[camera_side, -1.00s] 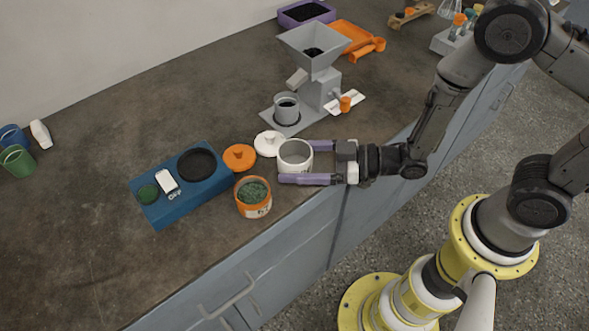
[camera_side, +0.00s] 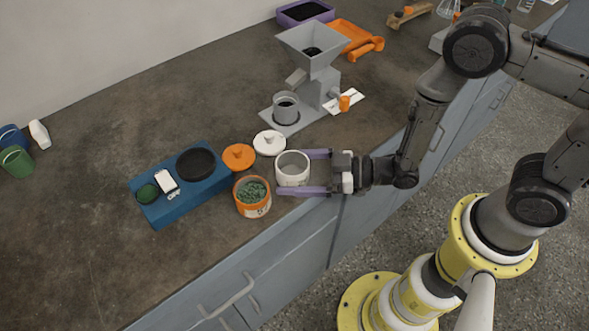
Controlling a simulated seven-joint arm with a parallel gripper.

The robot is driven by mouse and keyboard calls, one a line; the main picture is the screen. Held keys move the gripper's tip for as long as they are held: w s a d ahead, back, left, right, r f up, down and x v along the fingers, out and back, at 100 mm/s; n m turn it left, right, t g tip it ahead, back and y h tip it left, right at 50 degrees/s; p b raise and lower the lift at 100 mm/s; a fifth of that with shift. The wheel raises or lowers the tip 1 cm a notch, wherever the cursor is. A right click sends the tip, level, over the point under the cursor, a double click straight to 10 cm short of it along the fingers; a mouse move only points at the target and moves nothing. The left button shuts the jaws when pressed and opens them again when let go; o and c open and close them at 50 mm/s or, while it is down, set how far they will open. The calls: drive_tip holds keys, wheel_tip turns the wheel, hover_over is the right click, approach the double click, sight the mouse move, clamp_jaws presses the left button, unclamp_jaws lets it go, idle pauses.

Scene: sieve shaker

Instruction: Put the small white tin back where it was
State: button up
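The small white tin (camera_side: 293,180) is open at the top and looks roughly upright. It is between the two purple fingers of my gripper (camera_side: 303,173), near the counter's front edge. The fingers lie on either side of it and appear shut on it. I cannot tell whether its base touches the counter. A white lid with a knob (camera_side: 269,144) lies just behind and left of it. An orange tin (camera_side: 253,207) with green contents stands close by at its front left.
An orange lid (camera_side: 239,157) and a blue scale (camera_side: 207,188) with a black pan are to the left. A grey hopper machine (camera_side: 320,75) with a grey cup (camera_side: 286,107) stands behind.

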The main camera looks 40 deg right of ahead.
drive_tip(key=shift+r, duration=0.1)
drive_tip(key=shift+s+d+r, duration=0.1)
drive_tip(key=shift+d, duration=0.05)
drive_tip(key=v, duration=1.1)
drive_tip(key=shift+s+d, duration=0.25)
drive_tip(key=shift+d, duration=0.05)
